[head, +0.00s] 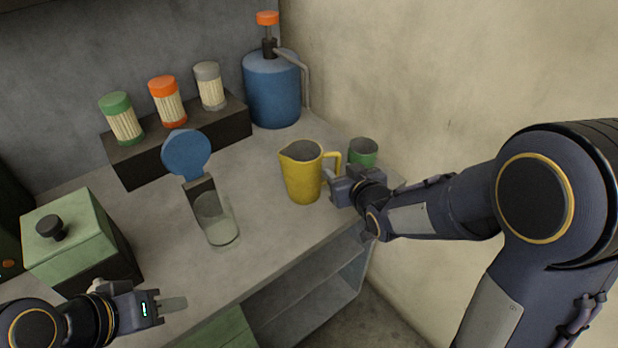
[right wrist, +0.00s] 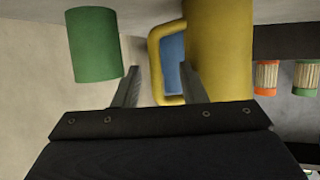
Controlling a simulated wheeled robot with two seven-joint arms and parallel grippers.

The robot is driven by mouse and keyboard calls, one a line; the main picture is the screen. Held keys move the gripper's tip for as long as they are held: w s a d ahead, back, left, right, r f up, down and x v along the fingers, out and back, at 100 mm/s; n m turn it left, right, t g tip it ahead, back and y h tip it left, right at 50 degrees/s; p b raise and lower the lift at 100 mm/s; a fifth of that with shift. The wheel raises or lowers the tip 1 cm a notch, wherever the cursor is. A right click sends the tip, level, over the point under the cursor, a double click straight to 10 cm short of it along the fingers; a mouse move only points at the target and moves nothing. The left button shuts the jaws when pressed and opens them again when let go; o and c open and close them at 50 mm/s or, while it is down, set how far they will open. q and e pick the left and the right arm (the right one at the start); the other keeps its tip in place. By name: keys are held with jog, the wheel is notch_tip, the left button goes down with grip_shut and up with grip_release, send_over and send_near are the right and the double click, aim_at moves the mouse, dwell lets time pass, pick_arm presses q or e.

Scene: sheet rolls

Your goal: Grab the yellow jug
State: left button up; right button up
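The yellow jug (head: 302,176) stands upright on the counter, its handle toward the right. My right gripper (head: 331,178) is at the handle side of the jug. In the right wrist view my right gripper (right wrist: 158,85) has its two fingers apart, with part of the jug's handle (right wrist: 157,65) showing between them. The jug's body (right wrist: 220,50) is just right of the right finger. I cannot tell whether a finger touches the handle. My left gripper (head: 172,304) is at the lower left, away from the jug; its finger gap does not show clearly.
A green cup (head: 363,151) stands close behind my right gripper and also shows in the right wrist view (right wrist: 95,45). A blue pump jug (head: 271,90) is at the back. A clear container (head: 216,222), a green box (head: 75,240) and a shelf of shakers (head: 190,135) are to the left.

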aim_at(339, 168)
jog(key=x, duration=0.5)
jog(key=shift+w+d, duration=0.15)
jog(key=shift+w, duration=0.15)
grip_shut()
